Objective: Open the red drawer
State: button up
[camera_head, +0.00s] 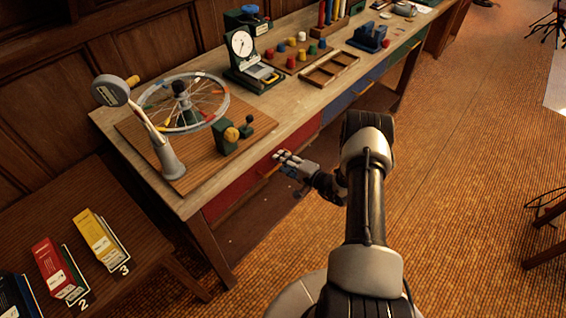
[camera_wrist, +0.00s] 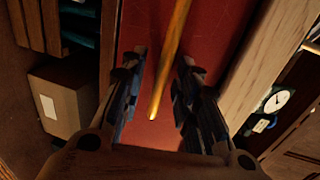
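The red drawer (camera_head: 235,190) is in the front of the long wooden bench and looks shut. Its red front (camera_wrist: 204,30) fills the middle of the wrist view. A yellowish bar handle (camera_wrist: 170,55) runs lengthwise across that front. My gripper (camera_head: 284,158) is at the drawer front, by the handle. In the wrist view my gripper (camera_wrist: 160,66) is open, with one finger on each side of the handle. Gaps show between the handle and both fingers. Part of the drawer front is hidden behind my gripper in the head view.
A blue drawer (camera_head: 348,98) and a green drawer (camera_head: 403,55) lie farther along the bench. A spoked wheel (camera_head: 215,117) on a wooden board and a dial gauge (camera_head: 241,44) stand on the bench top (camera_head: 286,104). A cardboard box (camera_wrist: 68,98) shows beside the drawer.

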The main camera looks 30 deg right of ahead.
grip_shut()
dwell(0.3)
dwell(0.5)
